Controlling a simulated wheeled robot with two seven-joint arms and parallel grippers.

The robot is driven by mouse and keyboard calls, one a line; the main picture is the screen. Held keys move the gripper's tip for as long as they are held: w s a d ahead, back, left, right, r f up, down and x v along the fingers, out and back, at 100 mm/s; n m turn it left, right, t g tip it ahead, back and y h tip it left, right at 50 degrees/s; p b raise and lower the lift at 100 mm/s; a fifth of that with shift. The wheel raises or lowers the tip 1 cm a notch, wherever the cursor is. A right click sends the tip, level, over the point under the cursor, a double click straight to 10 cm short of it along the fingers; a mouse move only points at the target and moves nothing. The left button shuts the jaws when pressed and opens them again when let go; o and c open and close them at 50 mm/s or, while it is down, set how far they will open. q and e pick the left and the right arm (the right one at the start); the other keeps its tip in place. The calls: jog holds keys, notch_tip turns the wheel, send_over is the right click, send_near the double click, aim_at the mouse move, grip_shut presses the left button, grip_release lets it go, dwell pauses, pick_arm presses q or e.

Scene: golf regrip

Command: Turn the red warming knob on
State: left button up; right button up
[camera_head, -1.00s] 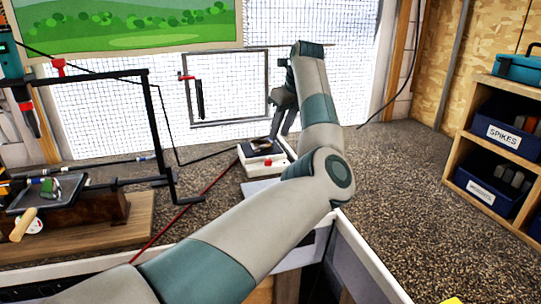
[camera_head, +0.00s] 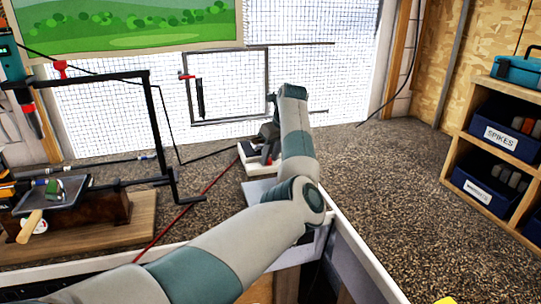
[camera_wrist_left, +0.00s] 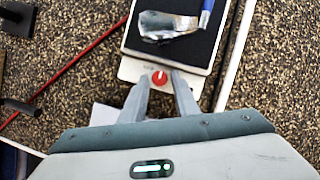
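The red warming knob (camera_wrist_left: 159,77) sits on the front strip of a white warming unit (camera_wrist_left: 132,70) in the left wrist view. A white pointer mark shows on it. My left gripper (camera_wrist_left: 160,80) is open, its two fingers on either side of the knob with a gap to each. I cannot tell how high the fingertips are above it. In the head view the unit (camera_head: 245,152) is partly hidden behind my left gripper (camera_head: 267,158), and a bit of the red knob (camera_head: 267,161) shows. My right gripper is not in view.
A red cord (camera_wrist_left: 75,62) runs across the gravel-textured surface. A black frame stands left; shelves with blue bins (camera_head: 508,135) stand right.

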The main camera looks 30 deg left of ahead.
pick_arm(q)
jog(key=shift+c, duration=0.7)
grip_shut()
